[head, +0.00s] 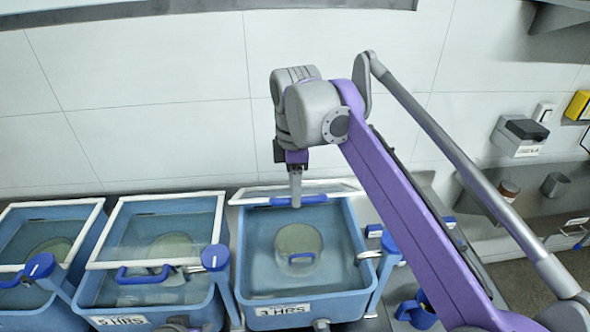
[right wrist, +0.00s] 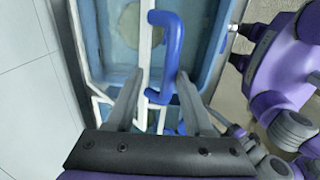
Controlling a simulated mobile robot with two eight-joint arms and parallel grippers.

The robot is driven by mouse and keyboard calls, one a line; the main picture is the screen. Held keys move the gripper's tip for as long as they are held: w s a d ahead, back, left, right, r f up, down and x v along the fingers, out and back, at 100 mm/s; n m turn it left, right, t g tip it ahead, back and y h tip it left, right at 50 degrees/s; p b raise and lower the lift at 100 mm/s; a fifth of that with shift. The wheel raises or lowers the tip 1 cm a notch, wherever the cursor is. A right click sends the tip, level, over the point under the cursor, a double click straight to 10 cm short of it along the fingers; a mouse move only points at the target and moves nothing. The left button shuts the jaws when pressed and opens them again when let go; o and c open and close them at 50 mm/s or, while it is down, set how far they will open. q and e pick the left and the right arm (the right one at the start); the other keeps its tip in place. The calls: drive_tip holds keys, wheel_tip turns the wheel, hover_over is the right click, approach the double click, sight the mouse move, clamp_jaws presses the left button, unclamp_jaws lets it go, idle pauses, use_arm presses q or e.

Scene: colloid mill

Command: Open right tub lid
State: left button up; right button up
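The right tub (head: 355,262) is a blue, water-filled box with its label on the front. Its lid (head: 345,188), a white frame, stands raised at the tub's back edge and shows nearly edge-on. The blue lid handle (head: 313,199) runs along the frame; it also shows in the right wrist view (right wrist: 174,45). My right gripper (head: 295,195) is at the handle. In the right wrist view its fingers (right wrist: 160,100) are apart, with the handle's near end between them; I cannot tell whether they touch it. My left gripper is not in view.
Two similar blue tubs stand at the left, the middle one (head: 145,290) with its white-framed lid (head: 152,230) lying over it. A round block (head: 298,243) with a blue handle sits inside the right tub. The tiled wall (head: 150,130) is close behind. Blue-topped posts (head: 215,257) stand between tubs.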

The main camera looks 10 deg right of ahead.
wheel_tip(320, 180, up, 10)
drive_tip(key=shift+s+f, duration=0.15)
drive_tip(key=shift+s, duration=0.3)
drive_tip(key=shift+f, duration=0.1)
